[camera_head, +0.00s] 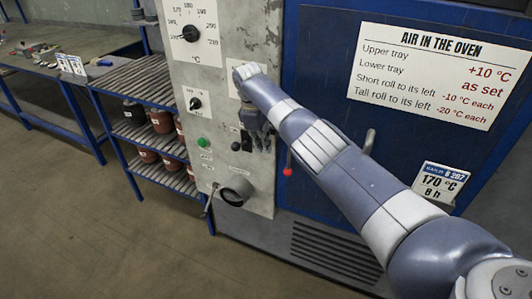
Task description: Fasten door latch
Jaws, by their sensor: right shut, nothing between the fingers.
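The dark blue oven door (328,50) is at the right, its left edge beside the grey control panel (240,190). A lever with a red knob (287,172) hangs at that edge, partly hidden by my right arm; I cannot tell for sure that it is the latch. A grey metal handle (369,142) stands on the door behind my arm. My right gripper (262,146) is shut and empty, pointing down in front of the control panel, left of and above the red knob. My left gripper is out of view.
The panel carries a temperature dial (190,33), a smaller knob (195,104), a green button (203,142) and a round grey fitting (237,190). A blue shelf rack (150,82) with several dark red containers stands to the left. The floor (90,235) at the lower left is clear.

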